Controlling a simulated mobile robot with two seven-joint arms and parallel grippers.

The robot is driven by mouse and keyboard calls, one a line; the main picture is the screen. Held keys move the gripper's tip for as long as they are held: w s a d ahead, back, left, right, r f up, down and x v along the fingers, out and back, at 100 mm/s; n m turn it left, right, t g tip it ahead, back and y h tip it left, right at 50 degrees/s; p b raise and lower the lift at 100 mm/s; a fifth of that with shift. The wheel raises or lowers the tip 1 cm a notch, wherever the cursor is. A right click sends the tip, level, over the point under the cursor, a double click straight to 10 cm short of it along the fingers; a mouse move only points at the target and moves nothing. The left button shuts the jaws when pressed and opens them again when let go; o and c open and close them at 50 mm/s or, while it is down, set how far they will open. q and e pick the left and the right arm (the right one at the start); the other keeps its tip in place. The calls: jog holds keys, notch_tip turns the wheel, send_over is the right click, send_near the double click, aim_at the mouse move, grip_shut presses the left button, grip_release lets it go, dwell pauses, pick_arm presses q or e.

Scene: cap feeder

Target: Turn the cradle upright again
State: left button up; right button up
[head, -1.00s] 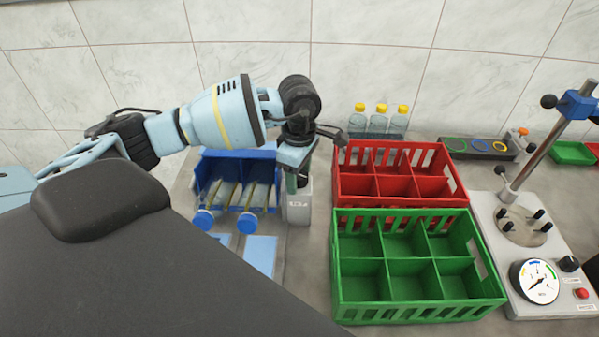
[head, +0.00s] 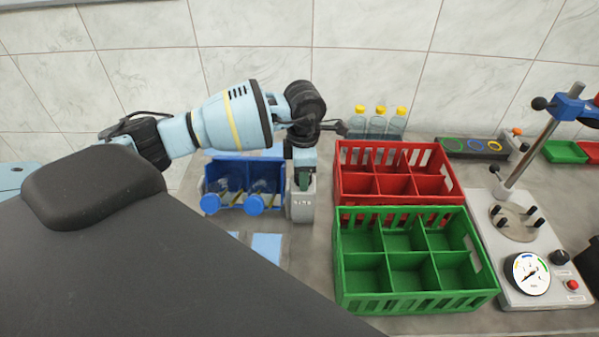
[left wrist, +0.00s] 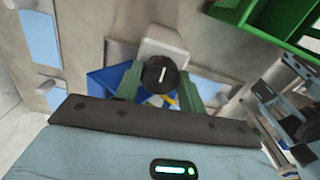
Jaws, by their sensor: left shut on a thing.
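The blue cradle (head: 213,172) stands at the left of the bench, left of a light grey block (head: 302,208). Two clear bottles lie in it, their blue caps (head: 254,205) sticking out over the front; its exact tilt is hard to tell. My left gripper (head: 303,178) points down beside the cradle, over the block. In the left wrist view its green fingers (left wrist: 160,88) are shut on a round black knob (left wrist: 160,72) with a white line. Part of the blue cradle (left wrist: 103,84) shows behind the fingers. My right gripper is out of view.
A red crate (head: 392,201) and a green crate (head: 415,304), both empty, stand right of the block. Yellow-capped bottles (head: 380,124) stand behind the red crate. A gauge stand (head: 530,275) is at far right. Light blue pads (head: 266,247) lie in front of the cradle.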

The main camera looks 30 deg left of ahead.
pick_arm(q)
jog(key=n, duration=0.1)
jog(key=n+p, duration=0.1)
jog(key=shift+r+n, duration=0.2)
jog(key=shift+n, duration=0.1)
jog(key=shift+f+n, duration=0.15)
jog(key=shift+n, duration=0.55)
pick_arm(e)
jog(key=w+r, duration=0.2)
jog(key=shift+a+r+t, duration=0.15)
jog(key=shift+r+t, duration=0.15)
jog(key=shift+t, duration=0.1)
pick_arm(q)
jog(key=o, duration=0.9)
